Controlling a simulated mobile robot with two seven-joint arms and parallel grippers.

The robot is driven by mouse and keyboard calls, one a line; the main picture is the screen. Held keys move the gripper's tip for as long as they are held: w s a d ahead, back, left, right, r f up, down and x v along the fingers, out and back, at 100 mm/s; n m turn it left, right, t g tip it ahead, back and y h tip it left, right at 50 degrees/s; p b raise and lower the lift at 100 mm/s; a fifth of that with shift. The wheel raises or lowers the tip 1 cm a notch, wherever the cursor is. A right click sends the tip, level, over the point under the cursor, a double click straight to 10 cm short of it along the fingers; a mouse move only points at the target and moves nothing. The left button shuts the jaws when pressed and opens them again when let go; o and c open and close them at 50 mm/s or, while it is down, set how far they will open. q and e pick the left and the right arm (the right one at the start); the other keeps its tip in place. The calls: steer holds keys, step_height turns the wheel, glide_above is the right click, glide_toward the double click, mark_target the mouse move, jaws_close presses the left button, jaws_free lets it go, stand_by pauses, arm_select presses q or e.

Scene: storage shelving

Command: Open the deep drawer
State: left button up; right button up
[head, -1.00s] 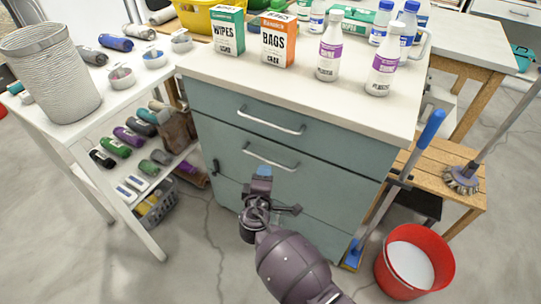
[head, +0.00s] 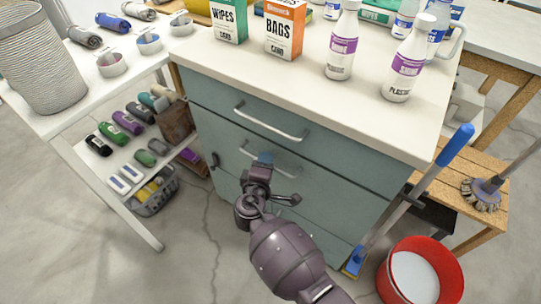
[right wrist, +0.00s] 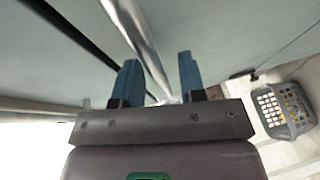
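A grey-green drawer cabinet (head: 225,105) stands under a white top, its drawer fronts closed. The upper drawer has a metal handle (head: 272,124). A second handle (head: 285,170) sits on the drawer front below and is partly hidden by my right gripper. My right gripper (head: 264,158) is at this lower handle. In the right wrist view, its two blue fingers (right wrist: 160,80) are apart. The lower handle's bar (right wrist: 140,35) runs toward the gap between them. Contact cannot be told. My left gripper is not in view.
Bottles (head: 408,65) and boxes (head: 284,28) stand on the cabinet top. A white shelf table (head: 95,80) is at the left. A wooden bench (head: 470,165), a blue-handled broom (head: 440,165) and a red bucket (head: 445,260) are at the right.

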steer(key=shift+w, duration=0.3)
jaws_close()
steer(key=shift+s+f, duration=0.1)
stand_by(0.4)
